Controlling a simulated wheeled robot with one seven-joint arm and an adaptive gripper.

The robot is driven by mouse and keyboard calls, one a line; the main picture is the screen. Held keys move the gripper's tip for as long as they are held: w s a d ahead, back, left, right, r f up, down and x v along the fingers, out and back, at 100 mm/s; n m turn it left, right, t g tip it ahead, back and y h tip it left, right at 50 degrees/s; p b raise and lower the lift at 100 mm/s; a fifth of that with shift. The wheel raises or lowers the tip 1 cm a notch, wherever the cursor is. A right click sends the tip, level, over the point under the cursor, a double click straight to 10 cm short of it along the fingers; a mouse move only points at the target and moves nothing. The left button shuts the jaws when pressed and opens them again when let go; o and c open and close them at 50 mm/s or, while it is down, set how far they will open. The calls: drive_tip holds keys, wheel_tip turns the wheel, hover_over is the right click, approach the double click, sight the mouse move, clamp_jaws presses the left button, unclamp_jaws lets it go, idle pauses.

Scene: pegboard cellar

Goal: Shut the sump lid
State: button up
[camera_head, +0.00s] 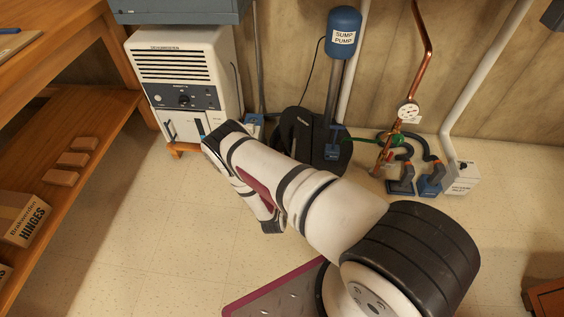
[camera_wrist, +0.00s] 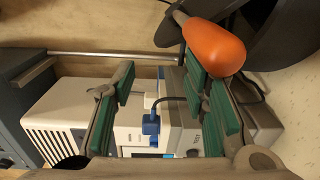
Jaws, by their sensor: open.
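The sump lid (camera_head: 294,122) looks like a dark flap tilted up at the left of the black sump cover (camera_head: 338,160); my arm hides part of it, so its exact angle is unclear. The blue sump pump (camera_head: 343,40) stands upright on a post over the cover. In the wrist view my gripper (camera_wrist: 165,98) is open, green pads apart, with nothing clearly held between them. An orange bulb (camera_wrist: 214,46) is close by the right finger, before a dark curved shape (camera_wrist: 280,40) that may be the lid or cover. My gripper is mostly hidden in the head view.
A white dehumidifier (camera_head: 185,85) stands left of the sump; a blue plug (camera_wrist: 151,122) shows beyond the fingers. A gauge (camera_head: 408,110), copper pipe and hoses stand right of the sump. A wooden shelf (camera_head: 95,130) runs along the left. The floor (camera_head: 150,235) is clear at left-centre.

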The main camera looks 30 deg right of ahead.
drive_tip(key=p+v, duration=0.1)
drive_tip(key=v, duration=1.3)
drive_tip(key=shift+s+p, duration=0.3)
drive_tip(key=shift+s, duration=0.1)
idle(0.7)
drive_tip(key=shift+a+f, duration=0.1)
idle(0.6)
